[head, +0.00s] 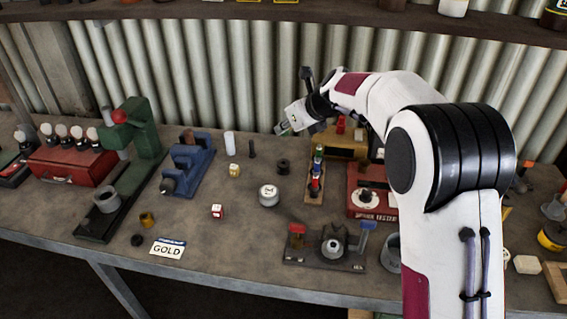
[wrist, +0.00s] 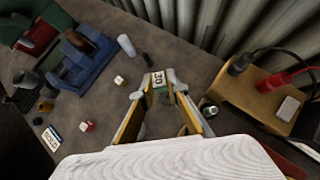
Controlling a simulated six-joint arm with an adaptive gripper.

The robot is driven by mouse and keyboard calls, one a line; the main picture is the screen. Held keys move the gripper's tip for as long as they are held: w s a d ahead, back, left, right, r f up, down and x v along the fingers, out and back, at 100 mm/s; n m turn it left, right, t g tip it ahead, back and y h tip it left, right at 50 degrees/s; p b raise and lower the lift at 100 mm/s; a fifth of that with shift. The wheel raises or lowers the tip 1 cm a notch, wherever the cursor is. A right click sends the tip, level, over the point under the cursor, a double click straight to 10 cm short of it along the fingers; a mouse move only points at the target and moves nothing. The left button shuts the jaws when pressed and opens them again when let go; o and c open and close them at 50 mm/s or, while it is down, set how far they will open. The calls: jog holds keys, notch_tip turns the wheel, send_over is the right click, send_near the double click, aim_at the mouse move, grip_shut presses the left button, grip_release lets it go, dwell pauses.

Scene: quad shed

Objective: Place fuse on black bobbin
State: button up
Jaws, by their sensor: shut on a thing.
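My gripper (head: 289,124) is raised above the back middle of the bench. In the wrist view, its fingertips (wrist: 157,90) are shut on the fuse, a small flat piece (wrist: 158,79) with a pale numbered face and some green. The fuse also shows as a small greenish piece (head: 282,129) at the gripper's tip in the head view. The black bobbin (head: 283,166) stands on the bench below the gripper, right of a thin black peg (head: 252,149). The fuse is apart from it. I cannot make out the bobbin in the wrist view, where the fingers and wrist hide much of the bench.
A white round tin (head: 268,195) stands in front of the bobbin. A wooden strip with coloured pieces (head: 315,187) lies to its right. A white cylinder (head: 230,144) and yellow die (head: 234,170) stand left. A blue vise (head: 189,165) is farther left.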

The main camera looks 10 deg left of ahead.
jog(key=shift+f, duration=0.1)
send_over(286, 165)
jog(key=shift+a+f, duration=0.1)
jog(key=shift+f, duration=2.95)
jog(key=shift+f, duration=1.85)
jog(key=shift+f, duration=0.1)
jog(key=o, duration=0.8)
